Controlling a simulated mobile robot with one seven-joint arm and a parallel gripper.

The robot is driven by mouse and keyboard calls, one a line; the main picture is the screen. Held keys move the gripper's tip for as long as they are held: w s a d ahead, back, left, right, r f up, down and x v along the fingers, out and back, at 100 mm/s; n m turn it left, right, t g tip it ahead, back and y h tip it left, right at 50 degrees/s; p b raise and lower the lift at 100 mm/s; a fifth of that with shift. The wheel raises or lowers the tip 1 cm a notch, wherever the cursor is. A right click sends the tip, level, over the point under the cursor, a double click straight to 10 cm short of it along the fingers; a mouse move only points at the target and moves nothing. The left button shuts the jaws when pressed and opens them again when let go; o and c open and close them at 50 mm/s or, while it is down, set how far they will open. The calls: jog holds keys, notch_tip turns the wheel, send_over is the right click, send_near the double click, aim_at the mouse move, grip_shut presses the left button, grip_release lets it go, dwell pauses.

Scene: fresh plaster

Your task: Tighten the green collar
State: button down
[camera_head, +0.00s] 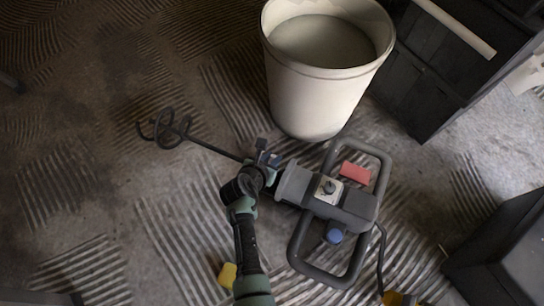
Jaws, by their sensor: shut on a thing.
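A grey mixing drill (352,206) with a looped handle frame lies on the floor right of centre. Its thin dark shaft runs left to a spiral paddle (168,130). My gripper (266,156) is at the shaft, just left of the drill's grey nose (293,184). It is shut at the place where shaft and drill meet. I cannot make out the green collar itself; my gripper and wrist cover that joint, so the jaws' exact hold on it is hidden.
A pale bucket (316,96) of grey plaster stands close behind my gripper. A yellow block (227,275) lies beside my forearm. A dark cabinet (425,70) and a dark box (505,255) bound the right side. The left floor is mostly clear.

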jog(key=p, duration=0.1)
jog(key=g+p, duration=0.1)
jog(key=p, duration=0.1)
jog(key=shift+w+d+r+y, duration=0.15)
jog(key=shift+w+r+y, duration=0.1)
jog(key=shift+w+y, duration=0.05)
jog(key=shift+w+d+f+g+y+p, duration=0.15)
jog(key=shift+w+f+g+y+p, duration=0.25)
jog(key=shift+g+p, duration=0.4)
jog(key=shift+w+d+f+g, duration=0.15)
jog(key=shift+f+g, duration=0.3)
jog(key=shift+g, duration=0.25)
jog(key=c, duration=0.8)
grip_release()
jog(key=shift+o, duration=0.2)
jog(key=shift+r, duration=0.1)
jog(key=p+v, duration=1.2)
jog(key=shift+r, duration=0.45)
jog(key=shift+d, duration=0.1)
